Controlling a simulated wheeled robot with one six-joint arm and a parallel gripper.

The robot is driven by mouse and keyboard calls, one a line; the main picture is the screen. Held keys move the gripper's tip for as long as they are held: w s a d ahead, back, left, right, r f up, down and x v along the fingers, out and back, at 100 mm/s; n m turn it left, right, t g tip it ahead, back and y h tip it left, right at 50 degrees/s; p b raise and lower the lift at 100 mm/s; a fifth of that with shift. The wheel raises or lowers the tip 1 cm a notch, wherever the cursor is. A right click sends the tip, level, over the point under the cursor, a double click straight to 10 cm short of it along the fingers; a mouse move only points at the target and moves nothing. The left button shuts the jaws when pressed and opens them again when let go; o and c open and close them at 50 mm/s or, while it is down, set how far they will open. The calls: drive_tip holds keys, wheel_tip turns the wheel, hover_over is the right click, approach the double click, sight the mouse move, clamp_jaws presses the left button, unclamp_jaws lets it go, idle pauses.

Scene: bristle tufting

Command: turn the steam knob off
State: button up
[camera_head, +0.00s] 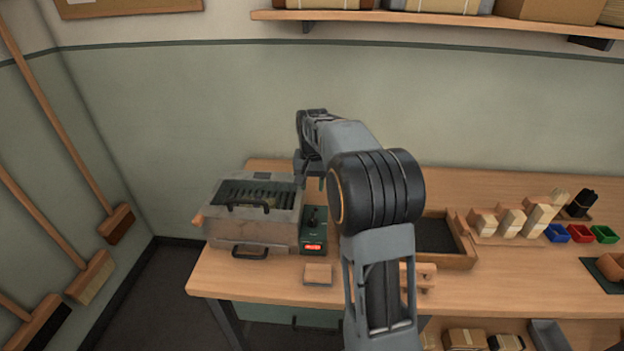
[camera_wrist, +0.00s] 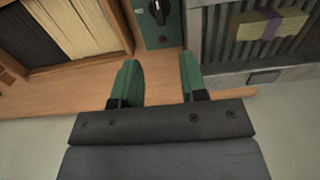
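The steam knob (camera_wrist: 158,12) is dark and round with a pale pointer mark, on a green control box (camera_wrist: 167,37) at the top of the wrist view. In the head view the green box (camera_head: 313,233) stands right of the grey steamer, with a red lit display (camera_head: 313,247) low on its front. The dark knob (camera_head: 314,214) is small there and its setting is unclear. My gripper (camera_wrist: 157,82) has two green fingers spread apart with nothing between them. Its fingers are apart from the knob. My arm hides part of the bench.
The grey steamer box (camera_head: 252,232) with black handles sits close beside the control box. A small wooden block (camera_head: 318,274) lies in front. A wooden tray with a dark floor (camera_head: 436,236) is right of my arm. Wooden blocks (camera_head: 512,222) and coloured bins (camera_head: 581,233) stand farther right.

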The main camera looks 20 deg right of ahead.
drive_tip(key=shift+r, duration=0.7)
drive_tip(key=s+a+n+t, duration=0.1)
drive_tip(key=s+a+n, duration=0.1)
drive_tip(key=s, duration=0.5)
drive_tip(key=s+a+f+n+t, duration=0.1)
drive_tip(key=s+a+n, duration=0.1)
drive_tip(key=s+a, duration=0.3)
drive_tip(key=s+a+n+t, duration=0.1)
drive_tip(key=s+a+n, duration=0.1)
drive_tip(key=s, duration=0.8)
drive_tip(key=shift+s+a+f+t, duration=0.2)
drive_tip(key=shift+a+f+t, duration=0.15)
drive_tip(key=shift+a, duration=0.5)
